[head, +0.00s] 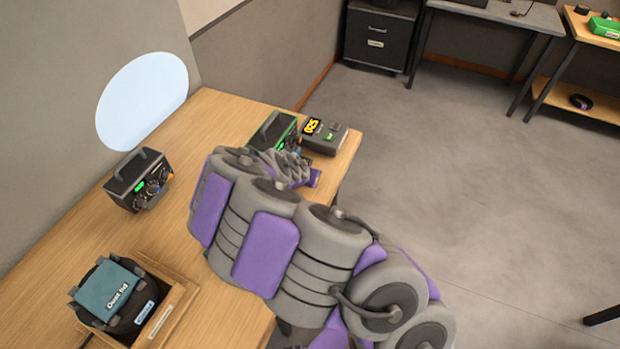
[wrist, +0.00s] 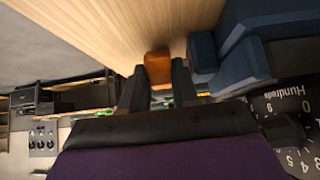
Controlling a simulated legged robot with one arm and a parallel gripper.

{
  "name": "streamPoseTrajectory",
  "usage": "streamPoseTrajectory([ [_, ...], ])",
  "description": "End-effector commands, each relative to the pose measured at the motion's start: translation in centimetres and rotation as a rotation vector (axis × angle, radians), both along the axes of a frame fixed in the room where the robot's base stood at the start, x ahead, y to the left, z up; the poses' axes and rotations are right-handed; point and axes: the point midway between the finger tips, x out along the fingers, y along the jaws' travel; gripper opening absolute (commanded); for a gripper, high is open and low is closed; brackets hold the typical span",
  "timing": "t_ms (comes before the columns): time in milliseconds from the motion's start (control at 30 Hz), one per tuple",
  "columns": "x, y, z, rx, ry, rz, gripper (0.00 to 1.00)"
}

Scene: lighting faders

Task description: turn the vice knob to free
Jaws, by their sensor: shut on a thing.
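In the wrist view, the two dark fingers of my gripper (wrist: 160,84) are a little apart, with an orange piece (wrist: 158,66) between their tips. The gripper is shut on this piece. It may be the vice knob, but its lettering and pointer are hidden. In the head view, my arm's end reaches the far end of the wooden table, in front of a black and green box (head: 272,128). The box's front is mostly hidden by my arm, and the fingertips cannot be made out there.
A grey unit with a yellow display (head: 325,134) stands beside the green box, near the table edge. A black box with knobs (head: 137,182) stands at left. A teal-topped device (head: 108,290) sits in a wooden tray (head: 176,318). A dial marked Hundreds (wrist: 285,105) shows close in the wrist view.

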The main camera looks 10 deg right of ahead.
Motion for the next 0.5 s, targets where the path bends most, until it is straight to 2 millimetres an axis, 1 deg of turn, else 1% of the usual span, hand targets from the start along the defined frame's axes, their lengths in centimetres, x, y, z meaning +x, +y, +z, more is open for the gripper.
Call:
streamPoseTrajectory([
  [33, -0.09, 0.17, -0.55, -0.012, -0.013, 0.002, 0.00],
  [500, -0.22, 0.17, -0.51, -0.051, -0.064, -0.002, 0.00],
])
